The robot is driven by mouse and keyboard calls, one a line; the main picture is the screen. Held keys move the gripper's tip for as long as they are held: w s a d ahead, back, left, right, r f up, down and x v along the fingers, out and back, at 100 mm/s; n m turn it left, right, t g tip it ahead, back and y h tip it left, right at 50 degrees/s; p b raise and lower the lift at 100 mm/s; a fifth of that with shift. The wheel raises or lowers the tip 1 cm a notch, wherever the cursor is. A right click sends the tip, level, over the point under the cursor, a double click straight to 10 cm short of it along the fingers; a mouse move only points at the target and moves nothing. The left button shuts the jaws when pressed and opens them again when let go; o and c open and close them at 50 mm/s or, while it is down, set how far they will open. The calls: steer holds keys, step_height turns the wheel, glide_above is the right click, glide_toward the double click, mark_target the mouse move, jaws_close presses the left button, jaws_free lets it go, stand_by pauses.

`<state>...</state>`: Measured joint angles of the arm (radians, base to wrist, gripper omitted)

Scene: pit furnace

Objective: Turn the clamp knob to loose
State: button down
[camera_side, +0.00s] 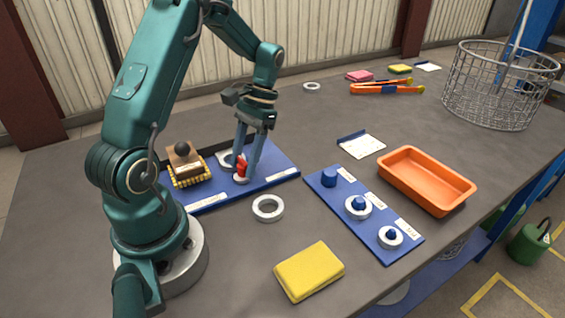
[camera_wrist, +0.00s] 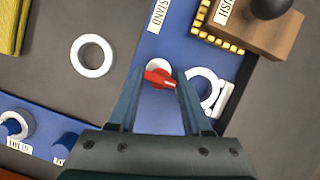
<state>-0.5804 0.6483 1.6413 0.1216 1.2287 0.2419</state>
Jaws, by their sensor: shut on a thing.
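The clamp knob (camera_wrist: 160,78) is red with a pale pointer line and sits on a light round base on the blue board. It also shows in the side view (camera_side: 241,165), partly covered by my fingers. My gripper (camera_side: 245,168) reaches down from above with a finger on each side of the knob and is shut on it. In the wrist view, my gripper's fingertips (camera_wrist: 158,75) are at the knob's sides. A white ring (camera_wrist: 204,88) with a pale bracket lies beside the knob on the same board. I cannot read which mark the knob points to.
A loose white ring (camera_side: 268,208) lies in front. A blue peg board (camera_side: 378,238), an orange tray (camera_side: 427,185) and a yellow pad (camera_side: 309,271) are farther off. A wire basket (camera_side: 495,90) stands at back right.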

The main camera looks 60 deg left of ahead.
steer(key=shift+s+f, duration=0.1)
steer(key=c, duration=0.6)
jaws_free()
